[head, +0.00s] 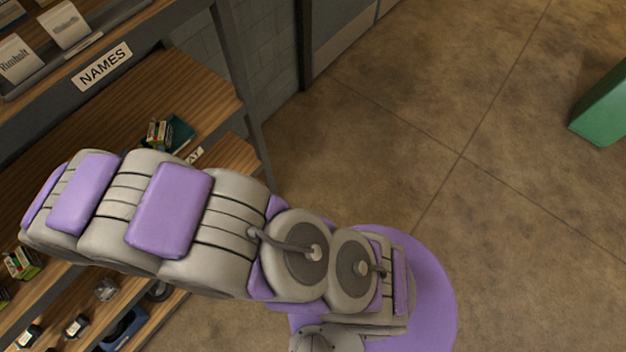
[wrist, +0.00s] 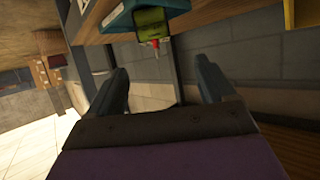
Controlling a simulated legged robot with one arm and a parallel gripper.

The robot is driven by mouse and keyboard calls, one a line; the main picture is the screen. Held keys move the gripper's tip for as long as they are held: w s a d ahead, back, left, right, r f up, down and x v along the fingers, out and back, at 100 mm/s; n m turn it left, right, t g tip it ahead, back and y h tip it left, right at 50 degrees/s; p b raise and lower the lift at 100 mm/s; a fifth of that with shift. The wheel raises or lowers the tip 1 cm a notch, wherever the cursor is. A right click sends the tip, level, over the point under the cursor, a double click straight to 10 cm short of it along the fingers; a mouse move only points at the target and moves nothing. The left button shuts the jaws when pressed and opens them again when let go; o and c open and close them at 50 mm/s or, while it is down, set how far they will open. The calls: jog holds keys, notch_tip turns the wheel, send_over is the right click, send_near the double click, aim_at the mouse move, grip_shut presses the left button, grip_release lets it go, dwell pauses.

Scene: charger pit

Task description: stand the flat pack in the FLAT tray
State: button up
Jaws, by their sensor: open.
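A dark teal tray (head: 181,134) sits on the middle wooden shelf, by a label partly hidden by my arm with "AT" showing. A small green, white and red pack (head: 158,133) is at the tray's left side, its lower part hidden by my arm. In the wrist view, a green pack (wrist: 152,25) overlaps the teal tray (wrist: 118,22); I cannot tell whether it stands fully inside. My gripper (wrist: 163,75) is open, its fingers apart with nothing between them. The pack is beyond the fingertips, apart from them. The head view does not show the fingers.
The upper shelf holds name cards (head: 70,25) behind a NAMES label (head: 102,67). Lower left are more green packs (head: 21,262) and small items (head: 77,326). A dark shelf post (head: 243,90) stands right of the tray. A green block (head: 602,107) is far right; the floor between is clear.

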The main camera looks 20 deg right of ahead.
jog(key=w+r+n+g+y, duration=0.1)
jog(key=w+r+g+y, duration=0.1)
jog(key=w+r+y, duration=0.35)
jog(key=s+d+r+n+g+y, duration=0.3)
jog(key=s+d+r+g, duration=0.1)
jog(key=s+d+r, duration=0.4)
jog(key=s+d+r+m+g+h, duration=0.1)
jog(key=s+d+g+h, duration=0.5)
jog(key=s+d, duration=2.4)
jog(key=d+g, duration=0.1)
jog(key=g, duration=0.1)
jog(key=shift+d+g, duration=0.35)
jog(key=shift+g, duration=0.05)
